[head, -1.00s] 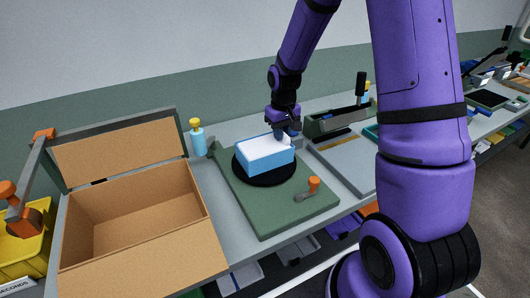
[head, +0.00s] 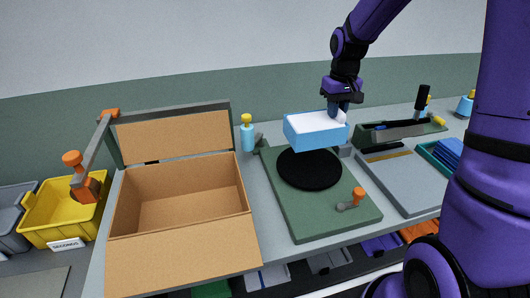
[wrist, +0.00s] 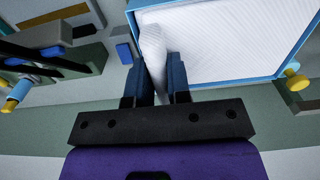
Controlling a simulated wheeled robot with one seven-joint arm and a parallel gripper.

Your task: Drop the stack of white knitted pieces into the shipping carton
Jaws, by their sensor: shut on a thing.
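The stack of white knitted pieces (head: 309,120) sits in a blue open-topped tray or wrap (head: 317,137), held above the round black disc (head: 309,168) on the green board. The wrist view also shows the ribbed white top (wrist: 225,40) within the blue rim. The shipping carton (head: 185,205) stands open and empty to the left, its back flap raised. The underside of the stack is hidden.
A yellow bin (head: 62,210) labelled "SECONDS" stands left of the carton. An orange-knobbed arm (head: 85,178) rises at the carton's left. A blue bottle (head: 248,135) stands behind, between carton and board. An orange-knobbed clamp (head: 352,199) lies on the board's front right.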

